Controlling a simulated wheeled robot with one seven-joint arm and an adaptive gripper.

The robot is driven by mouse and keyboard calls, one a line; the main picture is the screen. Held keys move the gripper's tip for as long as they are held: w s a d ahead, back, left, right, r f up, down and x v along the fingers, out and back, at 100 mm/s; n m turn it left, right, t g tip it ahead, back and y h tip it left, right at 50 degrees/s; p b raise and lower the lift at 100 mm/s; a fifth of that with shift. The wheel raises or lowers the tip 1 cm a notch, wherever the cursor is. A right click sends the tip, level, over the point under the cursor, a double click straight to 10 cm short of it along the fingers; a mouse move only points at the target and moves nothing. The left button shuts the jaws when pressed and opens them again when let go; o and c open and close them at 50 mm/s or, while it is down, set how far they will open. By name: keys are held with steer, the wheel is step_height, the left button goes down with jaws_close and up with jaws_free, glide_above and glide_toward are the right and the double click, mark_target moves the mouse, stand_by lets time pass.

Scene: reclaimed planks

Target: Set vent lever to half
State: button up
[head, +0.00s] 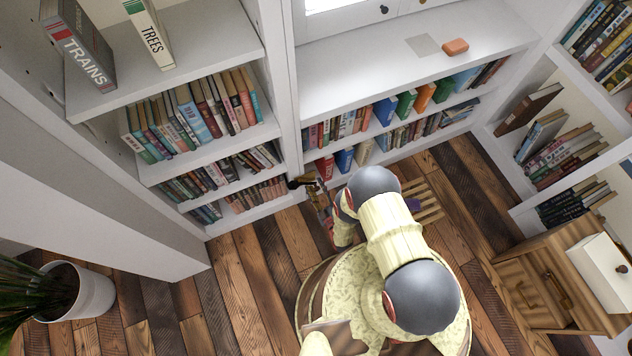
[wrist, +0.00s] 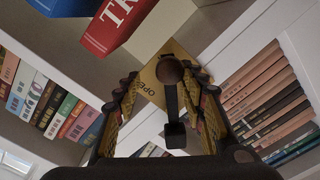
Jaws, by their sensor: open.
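The vent lever (wrist: 172,105) is a dark bar with a round brown hub at its top and a black block at its lower end in the wrist view. It sits on a brass plate (wrist: 150,76) with letters reading "OPE", the rest hidden. My gripper (wrist: 163,88) is open, with one finger on each side of the lever; I cannot tell whether either finger touches it. In the head view my gripper (head: 318,190) is small, beside the white shelf upright, partly hidden by my arm. The lever cannot be made out clearly there.
White bookshelves (head: 420,78) full of books surround the gripper on both sides. A red book (wrist: 108,28) is close above left in the wrist view. A wooden cabinet (head: 545,285) with an open drawer is at right, a potted plant (head: 80,292) at lower left.

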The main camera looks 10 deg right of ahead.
steer(key=shift+w+r, duration=0.2)
steer(key=shift+r, duration=3.65)
steer(key=shift+s, duration=0.1)
